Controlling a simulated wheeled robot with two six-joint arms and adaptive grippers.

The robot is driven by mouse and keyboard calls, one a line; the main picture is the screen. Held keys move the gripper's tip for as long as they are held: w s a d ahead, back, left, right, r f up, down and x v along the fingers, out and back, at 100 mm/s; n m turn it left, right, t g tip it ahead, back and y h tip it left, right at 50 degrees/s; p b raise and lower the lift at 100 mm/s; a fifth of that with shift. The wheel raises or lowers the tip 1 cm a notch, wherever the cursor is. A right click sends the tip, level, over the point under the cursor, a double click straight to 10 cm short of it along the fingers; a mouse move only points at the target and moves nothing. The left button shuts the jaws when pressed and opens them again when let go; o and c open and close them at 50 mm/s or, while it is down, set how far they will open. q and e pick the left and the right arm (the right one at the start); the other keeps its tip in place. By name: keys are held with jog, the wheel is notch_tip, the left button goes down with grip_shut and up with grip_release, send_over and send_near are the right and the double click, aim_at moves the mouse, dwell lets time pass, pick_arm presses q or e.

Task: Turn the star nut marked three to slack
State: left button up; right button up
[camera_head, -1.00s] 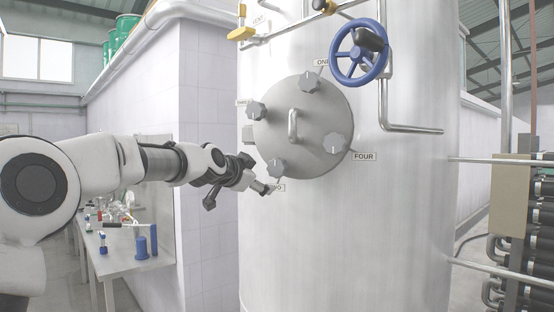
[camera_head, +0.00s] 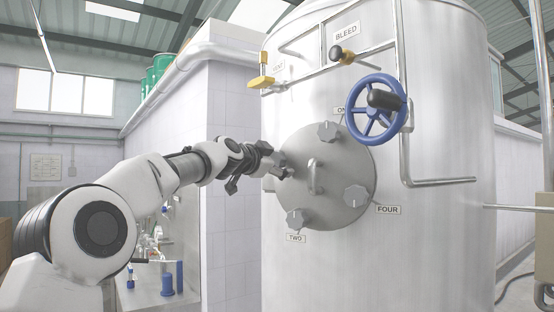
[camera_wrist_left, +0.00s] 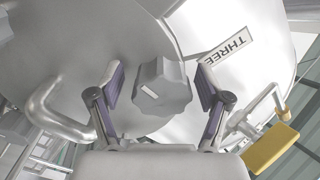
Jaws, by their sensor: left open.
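The star nut marked three (camera_wrist_left: 162,88) is a grey lobed knob with a pale line on its face, in the middle of the left wrist view. Its THREE label (camera_wrist_left: 228,46) is beside it. My left gripper (camera_wrist_left: 160,92) is open, with one finger on each side of the nut and a gap at both sides. In the head view my left gripper (camera_head: 282,168) is at the left edge of the round grey cover (camera_head: 335,165) and hides nut three. My right gripper is not in view.
Star nuts one (camera_head: 329,132), two (camera_head: 297,219) and four (camera_head: 355,198) surround the bar handle (camera_head: 315,176) on the cover. A blue handwheel (camera_head: 377,110) and a yellow valve handle (camera_head: 262,83) are above. A bench (camera_head: 165,285) stands lower left.

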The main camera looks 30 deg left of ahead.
pick_arm(q)
jog(key=shift+s+a+r, duration=0.1)
jog(key=shift+s, duration=0.1)
jog(key=c, duration=0.3)
jog(key=shift+s+r, duration=0.15)
jog(key=shift+s, duration=0.05)
jog(key=c, duration=0.9)
